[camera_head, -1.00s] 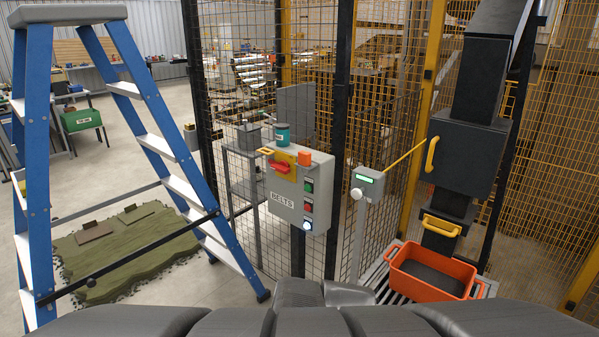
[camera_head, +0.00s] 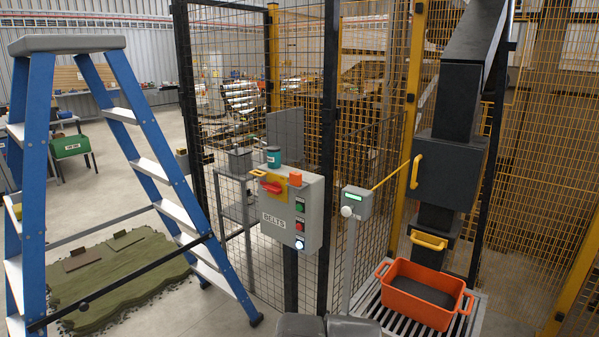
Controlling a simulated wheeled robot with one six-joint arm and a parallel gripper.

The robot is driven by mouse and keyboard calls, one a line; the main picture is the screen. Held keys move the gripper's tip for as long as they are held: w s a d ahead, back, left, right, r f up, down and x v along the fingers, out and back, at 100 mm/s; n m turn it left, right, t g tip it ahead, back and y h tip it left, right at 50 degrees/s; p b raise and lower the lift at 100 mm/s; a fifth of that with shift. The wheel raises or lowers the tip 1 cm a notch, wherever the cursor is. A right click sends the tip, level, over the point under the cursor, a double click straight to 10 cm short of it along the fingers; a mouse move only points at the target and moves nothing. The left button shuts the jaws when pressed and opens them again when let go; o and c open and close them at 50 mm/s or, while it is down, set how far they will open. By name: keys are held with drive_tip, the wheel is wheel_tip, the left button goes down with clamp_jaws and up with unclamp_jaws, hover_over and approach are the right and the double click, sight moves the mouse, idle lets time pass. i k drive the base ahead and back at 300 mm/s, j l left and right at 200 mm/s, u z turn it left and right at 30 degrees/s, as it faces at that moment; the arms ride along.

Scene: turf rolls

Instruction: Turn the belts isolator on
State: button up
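The grey control box marked BELTS (camera_head: 273,221) stands near the middle, in front of the mesh fence. Its isolator has a red handle (camera_head: 271,187) on a yellow plate (camera_head: 295,192) at the upper left of the front. The handle lies nearly level, slightly tilted; I cannot read any position marks. An orange block (camera_head: 295,177) sits by the top edge, and a teal tin (camera_head: 273,157) stands behind it. Green, red and whitish buttons run down the right side. My gripper is not in view; dark parts of my own body show at the bottom edge.
A blue stepladder (camera_head: 165,150) stands at the left, by a green turf slab (camera_head: 120,275). A grey post box with a green display (camera_head: 353,197) is right of the panel. An orange crate (camera_head: 425,300) sits on rollers under a dark machine (camera_head: 450,170).

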sight(275, 188)
drive_tip(key=i+j, duration=0.35)
drive_tip(key=i, duration=0.25)
drive_tip(key=i+j, duration=0.35)
drive_tip(key=i, duration=0.25)
drive_tip(key=z, duration=0.05)
